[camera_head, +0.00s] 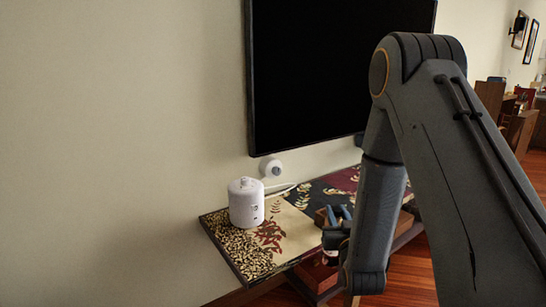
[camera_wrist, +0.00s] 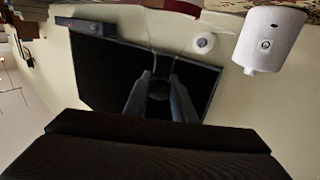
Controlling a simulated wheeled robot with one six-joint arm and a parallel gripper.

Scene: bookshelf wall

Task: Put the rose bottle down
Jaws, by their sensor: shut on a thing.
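My gripper (camera_head: 336,214) is low at the middle right of the head view, partly behind my own arm, over or beside the patterned shelf top (camera_head: 295,228).
A white canister (camera_head: 246,203) stands on the shelf's left end; it also shows in the wrist view (camera_wrist: 268,40). A small white round thing (camera_head: 271,168) with a cable is behind it. A large black screen (camera_head: 335,70) hangs above. Bare patterned surface lies right of the canister.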

